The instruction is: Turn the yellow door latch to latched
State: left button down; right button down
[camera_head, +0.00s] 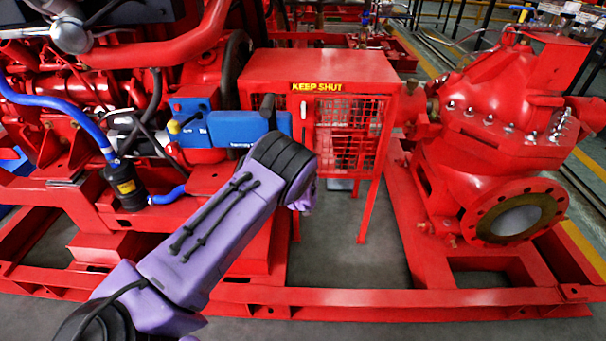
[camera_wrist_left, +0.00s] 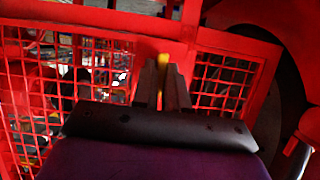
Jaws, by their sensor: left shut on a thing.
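The yellow latch (camera_wrist_left: 163,62) shows in the left wrist view as a small yellow piece between my fingertips, in front of a red upright between two mesh panels. My left gripper (camera_wrist_left: 162,82) is shut on it, and the dark fingers cover most of it. Whether the latch is turned to latched I cannot tell. In the head view my purple left arm reaches up from the lower left to the front of the red cabinet (camera_head: 320,68), and I cannot make out the latch or fingertips there. My right gripper is not in view.
The cabinet has a KEEP SHUT label (camera_head: 317,87) and a mesh front (camera_head: 345,135). A large red pump (camera_head: 490,120) stands to the right, and engine parts with a blue hose (camera_head: 60,107) to the left. A red base frame (camera_head: 400,297) runs along the front.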

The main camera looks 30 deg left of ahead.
pick_arm(q)
jog(key=shift+w+a+r, duration=0.1)
jog(key=shift+w+r, duration=0.1)
jog(key=shift+r, duration=0.15)
jog(key=c, duration=1.2)
grip_release()
jog(key=shift+o, duration=0.2)
jog(key=shift+f, duration=0.25)
jog(key=p+v, duration=0.3)
jog(key=v, duration=0.7)
jog(key=shift+s, duration=0.2)
jog(key=shift+r, duration=0.1)
